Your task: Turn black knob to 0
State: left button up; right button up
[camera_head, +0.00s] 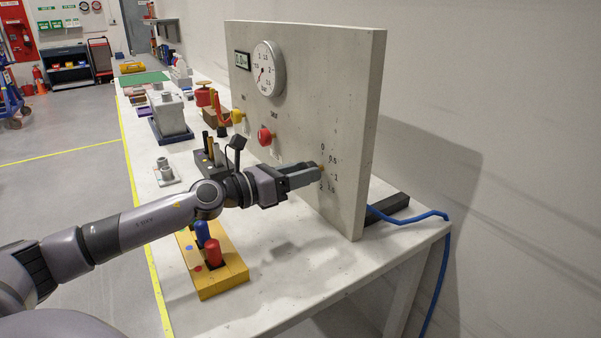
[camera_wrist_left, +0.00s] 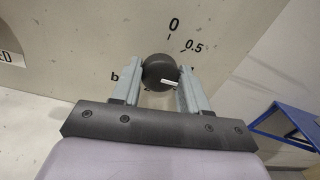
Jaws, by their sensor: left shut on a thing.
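The black knob (camera_wrist_left: 159,70) is on the pale upright panel (camera_head: 340,90), shown in the left wrist view. Its white mark points right and slightly down, below the printed 0.5 and away from the 0 above the knob. My left gripper (camera_head: 316,170) is shut on the knob, one finger on each side. In the head view the gripper hides the knob; the printed scale around it shows 0 at the top, 0.5 and 1 at the right, and 2 at the bottom. My right gripper is not in view.
A round gauge (camera_head: 268,70) and a small display (camera_head: 243,61) are higher on the panel. A red knob (camera_head: 264,137) and a yellow knob (camera_head: 237,116) sit to the left. A yellow block (camera_head: 228,280) with red and blue pegs is below my arm. A blue hose (camera_head: 425,214) runs behind the panel.

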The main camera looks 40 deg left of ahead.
pick_arm(q)
jog(key=n+p, duration=0.4)
jog(key=n, duration=0.5)
jog(key=n+p, duration=0.5)
jog(key=n, duration=0.4)
jog(key=shift+f+t+y+p, duration=0.1)
jog(key=shift+t+y+p, duration=0.2)
jog(key=shift+y, duration=0.1)
dwell(0.4)
jog(key=o, duration=1.1)
jog(key=shift+c, duration=0.2)
